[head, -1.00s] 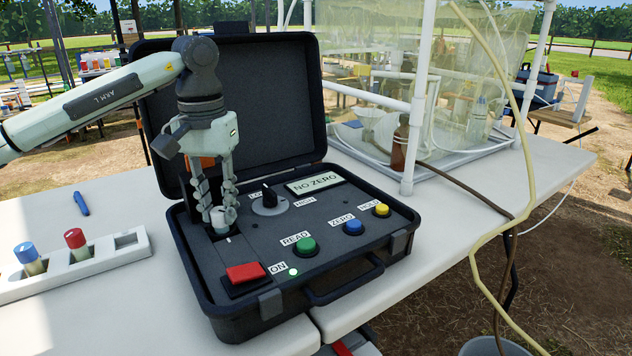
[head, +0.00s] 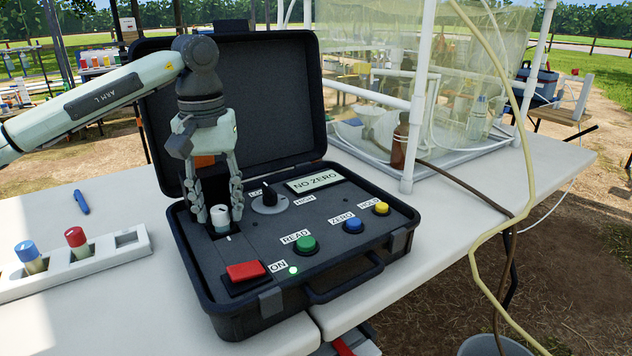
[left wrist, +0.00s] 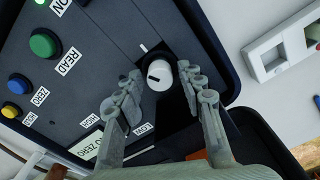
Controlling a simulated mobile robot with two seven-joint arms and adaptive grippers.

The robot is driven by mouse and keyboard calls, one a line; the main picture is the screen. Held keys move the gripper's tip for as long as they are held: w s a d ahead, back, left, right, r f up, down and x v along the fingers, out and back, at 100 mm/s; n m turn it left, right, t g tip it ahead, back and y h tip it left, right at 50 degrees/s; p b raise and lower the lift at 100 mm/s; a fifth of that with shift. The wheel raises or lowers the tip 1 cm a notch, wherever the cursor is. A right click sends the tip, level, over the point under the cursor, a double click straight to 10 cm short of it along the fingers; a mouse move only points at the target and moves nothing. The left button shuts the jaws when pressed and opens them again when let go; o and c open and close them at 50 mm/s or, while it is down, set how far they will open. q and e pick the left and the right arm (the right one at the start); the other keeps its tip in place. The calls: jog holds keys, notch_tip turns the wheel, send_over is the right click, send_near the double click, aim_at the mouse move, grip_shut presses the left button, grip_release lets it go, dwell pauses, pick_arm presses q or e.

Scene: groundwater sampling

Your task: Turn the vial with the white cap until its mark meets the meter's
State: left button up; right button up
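The vial with the white cap (head: 220,214) sits in the dark well at the left of the meter (head: 330,240); only its cap shows, also in the left wrist view (left wrist: 160,75). In that view a dark mark on the cap points left, and the meter's short white mark (left wrist: 143,47) lies above and left of the cap, not in line with it. My left gripper (head: 217,215) points down over the cap, open, one finger on each side with gaps between. In the left wrist view its fingertips (left wrist: 159,74) also stand apart from the cap. My right gripper is out of view.
The meter's raised lid (head: 245,100) stands behind the gripper. The range knob (head: 268,197) is close at its right, the red switch (head: 246,272) in front. A white rack (head: 100,262) with blue-capped and red-capped vials lies left. A brown bottle (head: 399,145) stands behind.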

pick_arm(q)
jog(key=n, duration=1.2)
jog(key=shift+n, duration=0.3)
jog(key=n, duration=0.3)
jog(key=shift+n+p, duration=0.3)
jog(key=n, duration=0.5)
jog(key=c, duration=0.7)
jog(key=m, duration=0.4)
jog(key=shift+m, duration=0.4)
jog(key=o, duration=0.9)
